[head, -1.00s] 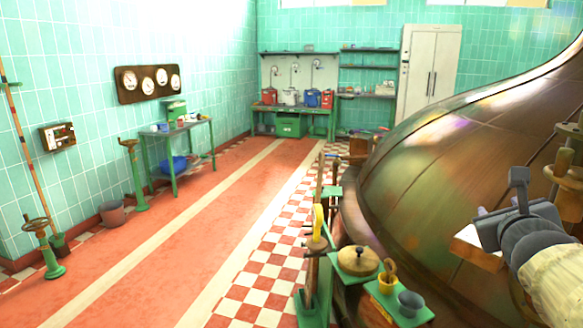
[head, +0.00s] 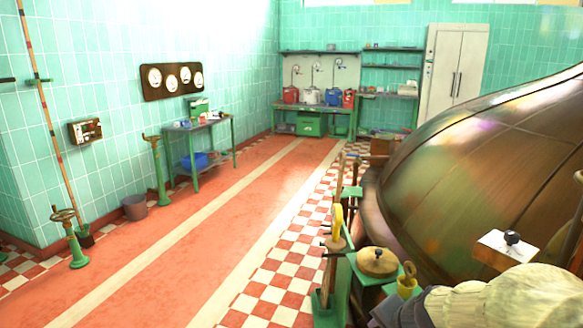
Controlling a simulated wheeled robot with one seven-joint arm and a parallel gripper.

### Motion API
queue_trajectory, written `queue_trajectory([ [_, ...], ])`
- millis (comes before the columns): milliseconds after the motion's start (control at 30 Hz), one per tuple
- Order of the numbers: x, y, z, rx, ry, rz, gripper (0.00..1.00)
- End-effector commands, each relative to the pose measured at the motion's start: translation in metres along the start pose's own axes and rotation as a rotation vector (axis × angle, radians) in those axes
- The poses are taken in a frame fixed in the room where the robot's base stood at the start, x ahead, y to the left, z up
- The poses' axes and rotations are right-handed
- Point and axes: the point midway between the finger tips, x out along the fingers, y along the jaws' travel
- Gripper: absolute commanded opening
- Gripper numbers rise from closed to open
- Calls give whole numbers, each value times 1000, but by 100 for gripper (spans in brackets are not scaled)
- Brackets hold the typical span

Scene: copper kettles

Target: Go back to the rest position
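My gripper (head: 396,310) is at the bottom edge, right of centre, as a dark grey shape at the end of my pale, cream-coloured arm. It lies low in front of the green stand with the pots. Its fingertips cannot be made out, so I cannot tell whether it is open or shut, and I see nothing held in it. The big copper kettle (head: 480,170) fills the right side behind my arm. A wooden block with a white top (head: 497,243) and a black knob stands in front of the kettle, above and apart from my arm.
A green post with a yellow handle (head: 337,222) rises to the left. The red floor lane (head: 200,235) is clear. A green side table (head: 205,145) stands along the left wall.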

Motion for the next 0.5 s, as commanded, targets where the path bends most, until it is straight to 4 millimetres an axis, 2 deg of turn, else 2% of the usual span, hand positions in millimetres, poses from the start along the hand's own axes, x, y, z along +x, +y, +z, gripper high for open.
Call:
queue_trajectory([
  [33, 6, 6, 13, -101, -31, 35, 44],
  [200, 18, 27, 44, -426, -118, 133, 44],
  [500, 27, 53, 73, -833, -224, 231, 44],
])
